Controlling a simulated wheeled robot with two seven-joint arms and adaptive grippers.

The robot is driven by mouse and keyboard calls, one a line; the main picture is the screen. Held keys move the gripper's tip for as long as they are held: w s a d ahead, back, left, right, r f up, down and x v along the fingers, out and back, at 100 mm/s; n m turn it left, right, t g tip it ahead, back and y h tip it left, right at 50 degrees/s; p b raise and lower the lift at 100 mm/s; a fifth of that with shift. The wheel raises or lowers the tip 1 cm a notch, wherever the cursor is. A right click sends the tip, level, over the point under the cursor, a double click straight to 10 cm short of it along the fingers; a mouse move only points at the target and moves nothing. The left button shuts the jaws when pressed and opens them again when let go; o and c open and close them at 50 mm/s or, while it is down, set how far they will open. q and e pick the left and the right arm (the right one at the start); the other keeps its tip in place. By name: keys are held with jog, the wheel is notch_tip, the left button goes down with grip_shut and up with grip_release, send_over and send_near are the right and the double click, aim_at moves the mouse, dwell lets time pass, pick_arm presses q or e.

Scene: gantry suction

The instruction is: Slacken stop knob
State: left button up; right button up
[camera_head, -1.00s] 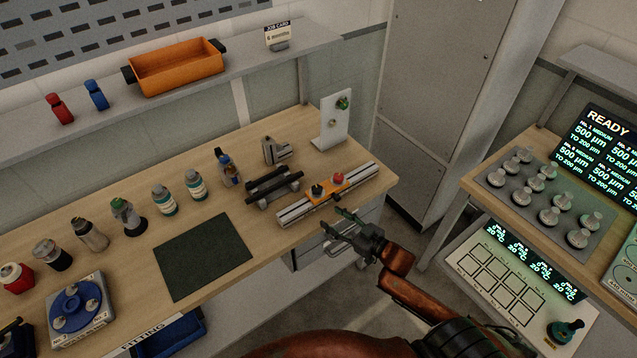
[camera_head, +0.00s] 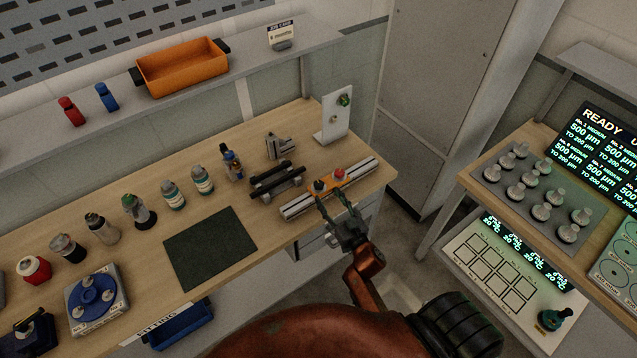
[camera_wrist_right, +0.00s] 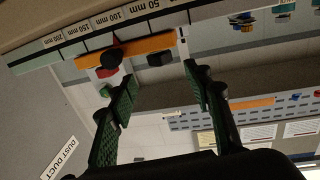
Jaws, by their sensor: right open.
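A grey rail (camera_head: 297,207) lies along the right front of the wooden bench. An orange slide (camera_head: 345,182) sits on it with a black knob (camera_head: 319,186) and a red knob (camera_head: 339,174) on top. I cannot tell which of them is the stop knob. My right gripper (camera_head: 334,199) is open and empty, just in front of the rail, its fingers pointing at the slide. In the right wrist view the open fingers (camera_wrist_right: 158,76) are apart from the black knob (camera_wrist_right: 160,58) and red knob (camera_wrist_right: 110,58). My left gripper is not in view.
A white upright plate (camera_head: 332,122) with a green knob stands behind the rail. A black-barred fixture (camera_head: 275,183) is just left of it. Several bottles and a dark mat (camera_head: 208,250) lie further left. A control panel (camera_head: 505,262) stands at right.

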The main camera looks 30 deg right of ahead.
aim_at(322, 187)
jog(key=w, duration=0.7)
jog(key=shift+w+d, duration=0.2)
jog(key=shift+w, duration=0.2)
jog(key=c, duration=1.2)
